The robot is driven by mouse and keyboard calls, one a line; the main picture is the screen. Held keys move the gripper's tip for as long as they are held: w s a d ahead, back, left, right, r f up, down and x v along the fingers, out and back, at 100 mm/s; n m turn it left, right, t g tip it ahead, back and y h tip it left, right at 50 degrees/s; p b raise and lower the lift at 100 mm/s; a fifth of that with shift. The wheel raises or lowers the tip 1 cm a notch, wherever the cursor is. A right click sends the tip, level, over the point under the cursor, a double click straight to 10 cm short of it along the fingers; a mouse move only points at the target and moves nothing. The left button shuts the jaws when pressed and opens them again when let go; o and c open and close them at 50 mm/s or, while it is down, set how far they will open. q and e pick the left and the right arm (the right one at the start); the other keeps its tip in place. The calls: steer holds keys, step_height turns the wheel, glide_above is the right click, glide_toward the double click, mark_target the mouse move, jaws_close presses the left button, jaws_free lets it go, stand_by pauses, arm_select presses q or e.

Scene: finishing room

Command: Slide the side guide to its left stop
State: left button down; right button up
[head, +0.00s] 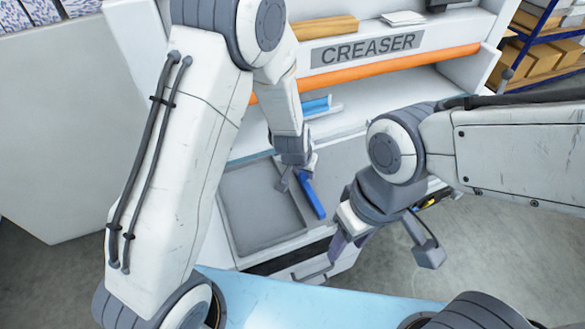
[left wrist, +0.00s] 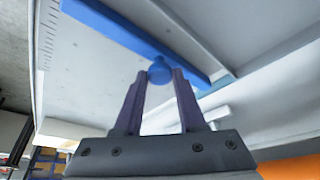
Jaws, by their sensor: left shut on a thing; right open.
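The side guide (head: 313,197) is a blue bar at the right side of a grey recessed tray. In the left wrist view the blue bar (left wrist: 115,32) runs diagonally, with a round blue knob (left wrist: 159,71) on its side. My left gripper (head: 294,185) is at the bar's far end. In the left wrist view its two dark fingers (left wrist: 159,78) are closed on the knob, one on each side. My right gripper (head: 382,252) is open and empty, in front of the machine to the right; its fingers are spread wide apart.
The grey tray (head: 250,208) left of the guide looks empty. A white machine labelled CREASER (head: 367,47) with an orange bar (head: 400,62) rises behind. Another blue part (head: 316,106) sits inside it. A light blue surface (head: 290,302) lies in front. Shelves with boxes (head: 545,62) stand at the far right.

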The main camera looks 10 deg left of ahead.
arm_select(q)
steer(key=shift+s+a, duration=0.15)
steer(key=c, duration=0.8)
jaws_free()
steer(key=shift+o, duration=1.4)
steer(key=shift+a, duration=0.1)
steer(key=d+p+v, duration=0.1)
steer(key=p+v, duration=0.4)
steer(key=v, duration=0.5)
steer(key=shift+a+r+p, duration=0.25)
steer(key=shift+a+p, duration=0.1)
steer(key=shift+p, duration=0.05)
steer(key=shift+s, duration=0.15)
